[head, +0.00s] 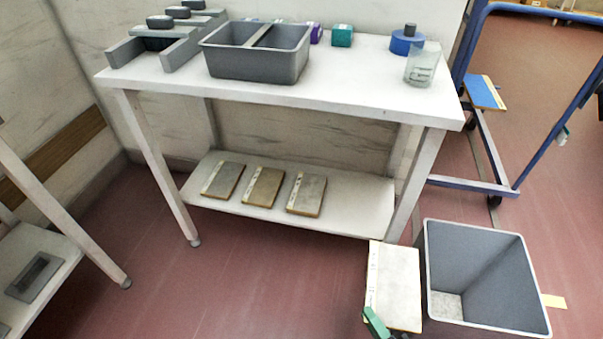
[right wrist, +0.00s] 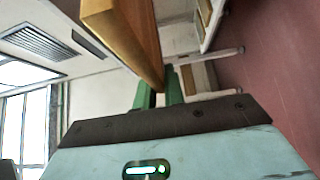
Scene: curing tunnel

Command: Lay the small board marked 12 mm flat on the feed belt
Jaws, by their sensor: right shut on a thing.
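My right gripper (head: 376,323), with green fingers, is at the lower right of the head view. It is shut on the bottom edge of a board (head: 393,287) with a pale grey face and a yellowish strip along its left side. In the right wrist view the board (right wrist: 122,32) rises as a wooden slab from the green fingers (right wrist: 160,98). Marks on its strip are too small to read. Three similar boards (head: 262,187) lie in a row on the shelf under the table; their marks are also unreadable. No feed belt can be made out. My left gripper is not in view.
A white table (head: 330,92) carries a grey divided tub (head: 258,66), a glass beaker (head: 421,66), blue tape (head: 406,42) and small boxes. A grey open bin (head: 480,275) stands just right of the held board. A blue trolley frame (head: 480,187) is behind. Red floor (head: 240,285) is clear at centre.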

